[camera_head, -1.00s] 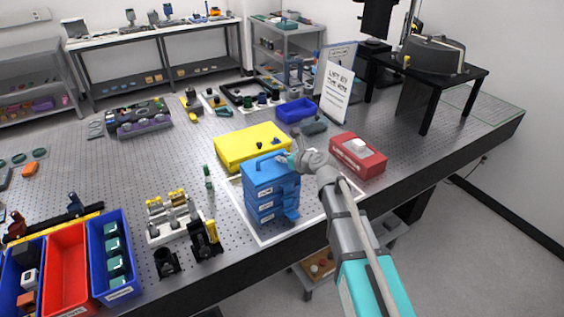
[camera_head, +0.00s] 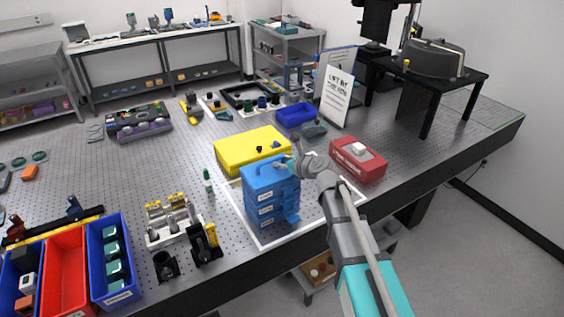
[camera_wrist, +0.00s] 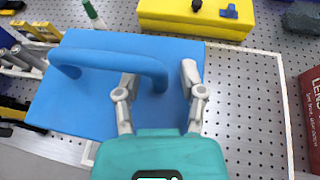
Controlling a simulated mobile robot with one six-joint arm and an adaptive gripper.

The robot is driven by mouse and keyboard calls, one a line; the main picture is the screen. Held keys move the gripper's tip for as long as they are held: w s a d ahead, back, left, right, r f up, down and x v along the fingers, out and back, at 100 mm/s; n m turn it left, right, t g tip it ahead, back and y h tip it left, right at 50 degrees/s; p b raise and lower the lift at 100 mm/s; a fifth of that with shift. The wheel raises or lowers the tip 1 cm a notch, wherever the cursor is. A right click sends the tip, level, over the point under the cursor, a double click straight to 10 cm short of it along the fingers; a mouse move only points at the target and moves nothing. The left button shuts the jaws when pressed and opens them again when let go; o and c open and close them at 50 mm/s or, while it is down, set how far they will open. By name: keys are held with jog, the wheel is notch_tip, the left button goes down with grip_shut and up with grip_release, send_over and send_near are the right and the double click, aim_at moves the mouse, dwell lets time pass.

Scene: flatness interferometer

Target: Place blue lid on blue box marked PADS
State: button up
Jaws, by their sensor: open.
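The blue lid (camera_head: 262,174) with an arched handle (camera_head: 262,160) lies flat on top of a stack of blue boxes (camera_head: 268,209). The boxes carry small white labels, too small to read, so I cannot tell which is PADS. In the wrist view the lid (camera_wrist: 75,105) fills the middle, its handle (camera_wrist: 110,58) running left to right. My gripper (camera_wrist: 160,75) is open over the lid, with its fingers on either side of the handle's right end. In the head view my gripper (camera_head: 288,164) is at the right side of the lid top. I cannot tell whether it touches.
A yellow case (camera_head: 238,150) stands right behind the stack. A red box (camera_head: 368,166) is to the right, a blue tray (camera_head: 296,113) farther back. A green-capped bottle (camera_head: 208,185) and a fixture with several posts (camera_head: 172,222) stand to the left.

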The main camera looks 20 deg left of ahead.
jog(key=shift+r, duration=0.1)
jog(key=shift+r, duration=0.15)
jog(key=p+v, duration=0.5)
jog(key=v, duration=0.7)
jog(key=shift+d, duration=0.15)
dwell(0.6)
jog(key=s+d+f+n+g+h, duration=0.2)
jog(key=s+d+f+n+h, duration=0.1)
jog(key=d+n, duration=0.5)
jog(key=s+d+f+n+g+h, duration=0.2)
jog(key=s+d+f+n+h, duration=0.2)
jog(key=d+n, duration=0.4)
jog(key=s+d+f+n+g+h, duration=0.2)
jog(key=s+d+f+n+h, duration=0.2)
jog(key=d, duration=1.3)
jog(key=n, duration=0.3)
jog(key=shift+s+d+f+n+g+h, duration=0.2)
jog(key=shift+f+n+g+h, duration=0.1)
jog(key=shift+f+n+g, duration=0.1)
